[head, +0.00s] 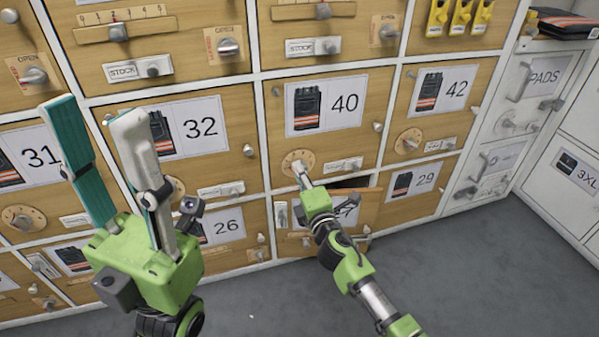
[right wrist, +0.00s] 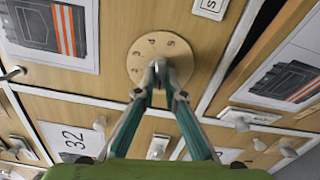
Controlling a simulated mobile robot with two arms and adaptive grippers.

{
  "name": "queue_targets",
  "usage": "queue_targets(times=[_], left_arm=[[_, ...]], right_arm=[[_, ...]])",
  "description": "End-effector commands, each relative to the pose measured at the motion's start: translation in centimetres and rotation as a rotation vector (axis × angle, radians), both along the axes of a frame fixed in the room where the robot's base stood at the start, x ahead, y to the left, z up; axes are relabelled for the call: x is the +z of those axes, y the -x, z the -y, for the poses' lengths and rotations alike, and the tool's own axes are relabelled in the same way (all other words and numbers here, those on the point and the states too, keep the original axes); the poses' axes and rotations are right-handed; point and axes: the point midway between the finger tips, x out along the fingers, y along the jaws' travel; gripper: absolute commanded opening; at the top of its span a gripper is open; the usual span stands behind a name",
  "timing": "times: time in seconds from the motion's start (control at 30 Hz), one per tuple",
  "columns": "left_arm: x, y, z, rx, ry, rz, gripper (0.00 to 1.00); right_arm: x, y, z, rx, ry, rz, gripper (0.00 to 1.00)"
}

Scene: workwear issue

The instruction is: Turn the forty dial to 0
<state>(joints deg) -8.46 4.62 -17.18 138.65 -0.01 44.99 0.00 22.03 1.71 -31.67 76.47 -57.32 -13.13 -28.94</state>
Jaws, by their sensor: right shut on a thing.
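The forty dial (head: 289,159) is a round wooden disc with a small knob, at the lower left of the door marked 40 (head: 345,103). In the right wrist view the disc (right wrist: 152,45) shows several numerals along its upper edge. My right gripper (head: 301,173) is shut on the dial's knob, seen closely in the right wrist view (right wrist: 159,72). The fingers hide the knob and the lower part of the disc, so I cannot tell the setting. My left gripper (head: 95,112) is open and empty, raised in front of the doors 31 and 32.
The door marked 27 (head: 366,208), below 40, stands ajar near my right arm. Similar dials sit by the doors 31 (head: 22,218) and 42 (head: 409,141). A STOCK slide (head: 343,165) is right of the forty dial. The grey floor (head: 480,270) is clear at right.

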Motion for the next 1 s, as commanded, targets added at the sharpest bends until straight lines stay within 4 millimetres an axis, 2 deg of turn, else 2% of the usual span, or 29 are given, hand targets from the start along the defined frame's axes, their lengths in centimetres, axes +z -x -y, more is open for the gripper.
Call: queue_targets(times=[0.6,0.63,0.7,1.0], left_arm=[[-0.19,-0.07,0.02,-0.001,-0.001,-0.006,0.4],[-0.19,-0.07,0.02,-0.001,-0.001,-0.006,0.4],[-0.19,-0.07,0.02,-0.001,-0.001,-0.006,0.4],[-0.19,-0.09,0.04,0.0,-0.004,-0.006,0.4]], right_arm=[[-0.22,0.07,-0.06,0.002,0.043,0.011,0.0],[-0.22,0.07,-0.06,0.002,0.043,0.011,0.15],[-0.21,0.06,-0.04,0.002,0.042,0.011,0.27],[-0.09,0.04,0.0,0.0,0.039,0.012,0.27]])
